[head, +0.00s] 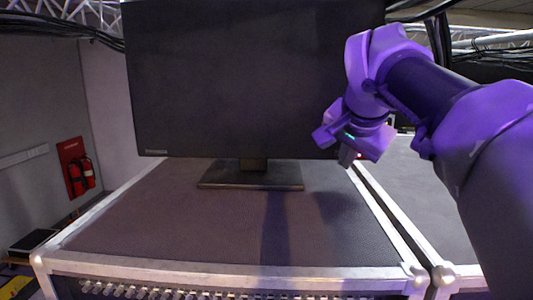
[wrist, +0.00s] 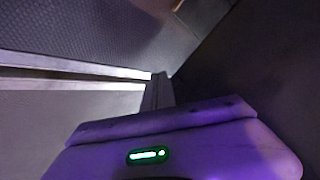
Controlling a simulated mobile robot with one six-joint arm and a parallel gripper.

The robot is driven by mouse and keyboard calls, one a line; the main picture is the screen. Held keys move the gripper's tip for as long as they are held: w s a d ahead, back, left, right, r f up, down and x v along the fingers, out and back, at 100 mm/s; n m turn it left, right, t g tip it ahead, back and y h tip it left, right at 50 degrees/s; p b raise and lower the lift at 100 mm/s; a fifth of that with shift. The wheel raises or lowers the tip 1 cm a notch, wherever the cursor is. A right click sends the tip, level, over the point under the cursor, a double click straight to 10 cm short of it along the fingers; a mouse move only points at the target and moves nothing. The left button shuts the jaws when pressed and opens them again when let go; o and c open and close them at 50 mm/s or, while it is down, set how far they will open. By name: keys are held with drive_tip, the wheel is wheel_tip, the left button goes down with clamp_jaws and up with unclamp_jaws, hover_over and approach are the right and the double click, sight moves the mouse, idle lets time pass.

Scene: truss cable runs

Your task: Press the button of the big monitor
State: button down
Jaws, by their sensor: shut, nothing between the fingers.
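The big monitor (head: 235,80) is a dark, blank screen on a flat stand (head: 250,180) on top of a case. My gripper (head: 346,158) is shut and empty, at the monitor's lower right corner, and hides part of that corner. A small red light (head: 359,155) shows just right of the fingertips; I cannot tell whether it belongs to the button. In the wrist view my fingers (wrist: 158,92) point towards the dark surface of the monitor (wrist: 240,60). I cannot tell whether they touch it. The button itself is not clearly visible.
The grey case top (head: 170,220) has metal edges and is clear in front of the stand. A second case (head: 420,200) stands to the right. Red fire extinguishers (head: 80,177) hang on the left wall. Cables run along the truss above.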

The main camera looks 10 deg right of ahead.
idle(0.4)
drive_tip(key=shift+w+d, duration=0.1)
drive_tip(key=shift+w, duration=0.35)
drive_tip(key=shift+w+d+p, duration=0.1)
drive_tip(key=shift+w+p, duration=0.25)
idle(0.5)
drive_tip(key=shift+s, duration=0.1)
drive_tip(key=shift+s+b, duration=0.4)
drive_tip(key=shift+s, duration=0.15)
drive_tip(key=shift+s+a, duration=0.15)
drive_tip(key=shift+a, duration=0.05)
drive_tip(key=shift+s+a+b, duration=0.25)
drive_tip(key=shift+s+b, duration=0.05)
drive_tip(key=shift+s, duration=0.5)
drive_tip(key=shift+s+a+b, duration=0.2)
drive_tip(key=shift+s+b, duration=0.05)
drive_tip(key=shift+s, duration=0.55)
drive_tip(key=shift+s+a+b, duration=0.25)
drive_tip(key=shift+s+b, duration=0.05)
drive_tip(key=shift+s, duration=0.5)
